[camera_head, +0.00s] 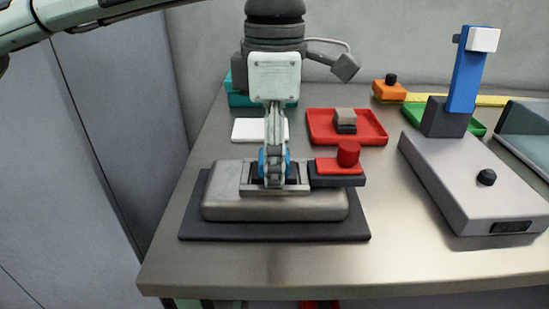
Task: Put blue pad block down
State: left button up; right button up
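My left gripper (275,168) points straight down over a rounded grey metal block (275,207) on a dark mat (358,222). Its fingertips reach the dark framed recess in the top of that block. Small blue patches (287,162) show on both sides of the fingers low down. I cannot tell whether they belong to the fingers or to a held blue pad block. No separate blue pad block is clearly visible, and the finger gap is hidden. My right gripper is out of view.
A red piece with a knob (340,165) sits right beside the grey block. Behind are a white pad (248,130), a red tray (372,136) holding a small grey-topped block, and a teal box. A machine with a blue post (467,78) stands right. The front table edge is clear.

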pick_arm(q)
jog(key=shift+w+r+p, duration=0.1)
jog(key=shift+r+p, duration=0.55)
jog(key=shift+r, duration=0.15)
notch_tip(320, 180, up, 12)
jog(key=b, duration=0.1)
jog(key=shift+f, duration=0.25)
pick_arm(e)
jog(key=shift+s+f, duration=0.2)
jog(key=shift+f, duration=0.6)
